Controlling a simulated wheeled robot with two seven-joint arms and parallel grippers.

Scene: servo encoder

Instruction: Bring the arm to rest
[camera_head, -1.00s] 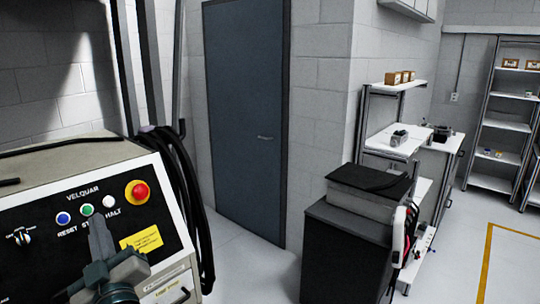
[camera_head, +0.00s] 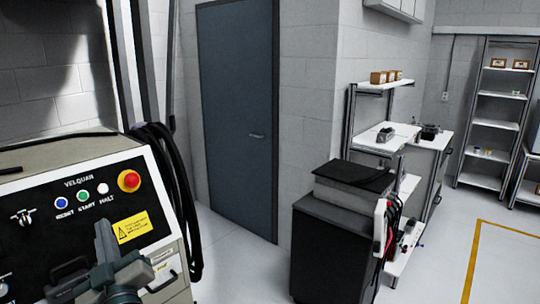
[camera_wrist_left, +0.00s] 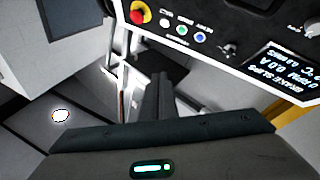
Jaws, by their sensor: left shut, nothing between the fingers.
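My left gripper (camera_head: 103,232) is at the lower left of the head view, in front of the black control panel (camera_head: 30,245). Its fingers point up and are closed together with nothing between them. The fingertips appear below the blue, green and white buttons, apart from them in the picture. The wrist view shows the closed fingers (camera_wrist_left: 158,95) from behind, with the panel's button row (camera_wrist_left: 183,30) beyond and above them. The red stop knob (camera_head: 129,181) is at the panel's upper right. My right gripper is not in view.
A yellow warning label (camera_head: 132,227) is on the panel. Black cables (camera_head: 165,165) hang beside the machine. A dark cabinet (camera_head: 335,250) stands right of centre, with white shelves (camera_head: 392,134) behind. Open grey floor (camera_head: 230,265) lies between machine and cabinet.

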